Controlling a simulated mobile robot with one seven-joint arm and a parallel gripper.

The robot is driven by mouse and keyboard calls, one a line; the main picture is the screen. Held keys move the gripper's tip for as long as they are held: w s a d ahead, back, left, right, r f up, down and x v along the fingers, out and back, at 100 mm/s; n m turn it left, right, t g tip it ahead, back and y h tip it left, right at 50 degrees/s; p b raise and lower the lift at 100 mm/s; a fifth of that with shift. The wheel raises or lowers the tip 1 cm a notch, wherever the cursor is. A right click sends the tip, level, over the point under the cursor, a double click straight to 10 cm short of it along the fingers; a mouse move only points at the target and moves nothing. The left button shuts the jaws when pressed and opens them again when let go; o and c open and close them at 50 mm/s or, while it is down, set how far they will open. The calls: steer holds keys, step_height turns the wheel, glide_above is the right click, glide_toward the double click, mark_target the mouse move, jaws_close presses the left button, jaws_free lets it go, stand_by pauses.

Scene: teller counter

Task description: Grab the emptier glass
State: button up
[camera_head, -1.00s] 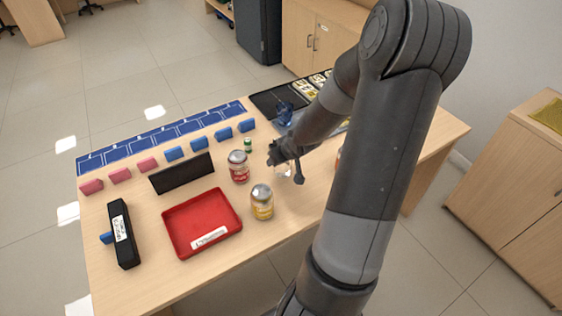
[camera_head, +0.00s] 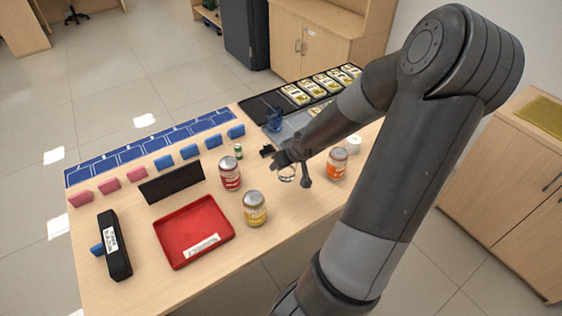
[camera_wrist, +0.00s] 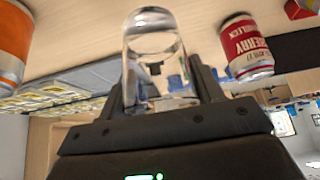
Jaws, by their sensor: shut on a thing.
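A clear drinking glass (camera_wrist: 152,45) stands out in the wrist view between the two fingers of my gripper (camera_wrist: 160,85). The gripper is shut on it. In the head view the glass (camera_head: 287,174) shows small and pale just below my gripper (camera_head: 288,164), partly covered by the fingers. Whether its base touches the counter is hard to tell. I see a band across the glass, but cannot tell a liquid level. I cannot make out a second glass clearly.
A dark blue object (camera_head: 273,121) sits behind.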

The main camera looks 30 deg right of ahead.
steer(key=s+d+r, duration=0.4)
steer(key=s, duration=0.1)
steer(key=shift+s+d+r, duration=0.15)
steer(key=shift+s, duration=0.15)
stand_by(0.9)
steer(key=shift+s+r, duration=0.1)
